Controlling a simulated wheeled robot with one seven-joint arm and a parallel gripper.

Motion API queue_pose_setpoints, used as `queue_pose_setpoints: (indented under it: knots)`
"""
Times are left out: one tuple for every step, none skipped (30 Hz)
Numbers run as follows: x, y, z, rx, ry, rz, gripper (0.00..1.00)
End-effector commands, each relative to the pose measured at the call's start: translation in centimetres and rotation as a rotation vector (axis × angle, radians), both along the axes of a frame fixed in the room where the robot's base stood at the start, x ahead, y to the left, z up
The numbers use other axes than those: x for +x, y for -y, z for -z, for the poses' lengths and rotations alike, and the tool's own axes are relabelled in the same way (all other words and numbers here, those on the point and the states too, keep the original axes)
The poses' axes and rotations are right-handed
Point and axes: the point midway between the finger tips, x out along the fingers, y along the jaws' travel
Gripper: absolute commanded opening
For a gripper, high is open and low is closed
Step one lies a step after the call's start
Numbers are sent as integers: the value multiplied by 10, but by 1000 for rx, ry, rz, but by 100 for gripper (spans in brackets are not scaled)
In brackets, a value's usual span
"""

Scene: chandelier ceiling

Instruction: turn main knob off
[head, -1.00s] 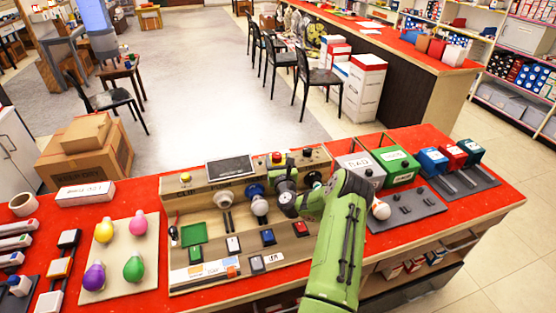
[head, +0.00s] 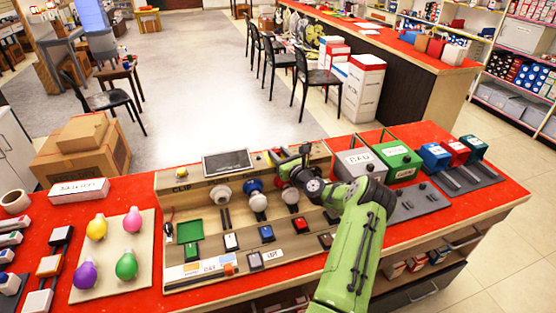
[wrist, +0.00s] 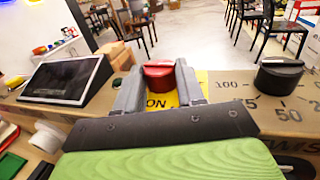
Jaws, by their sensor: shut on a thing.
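The main knob is a red knob (wrist: 159,74) on a yellow plate (wrist: 162,101) on top of the wooden test console (head: 176,195). The letters "ON" are readable on the plate in the wrist view. My gripper (wrist: 160,78) has one grey finger on each side of the red knob and is shut on it. In the head view, my gripper (head: 279,160) reaches the console's back ledge from the right and covers most of the knob. The knob's exact turn angle is hard to tell.
A black dial (wrist: 278,75) with a printed scale sits right of the knob. A tilted screen (head: 227,163) stands left of it. White bulbs (head: 257,200) sit in front. Grey (head: 361,166) and green bins (head: 398,163) stand to the right.

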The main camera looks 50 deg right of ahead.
Motion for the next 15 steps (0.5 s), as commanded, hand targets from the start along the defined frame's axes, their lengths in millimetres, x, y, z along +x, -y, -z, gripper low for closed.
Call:
queue_pose_setpoints:
  knots:
    - [-1,1,0,-2,0,-11,8]
    - [-1,1,0,-1,0,-18,8]
    - [-1,1,0,-1,-1,-24,8]
    - [-1,1,0,-2,-2,-26,8]
    - [-1,1,0,-2,-2,-27,8]
    - [-1,1,0,-2,-2,-27,8]
    - [-1,1,0,-2,-2,-27,8]
    - [-1,1,0,-2,-2,-27,8]
    - [-1,1,0,-1,-3,-26,8]
    - [-1,1,0,-1,-3,-26,8]
    - [-1,1,0,-1,-3,-26,8]
    - [-1,1,0,-1,-3,-26,41]
    - [-1,1,0,-1,-3,-26,46]
    - [-1,1,0,-1,-3,-26,50]
    - [-1,1,0,-1,-3,-26,56]
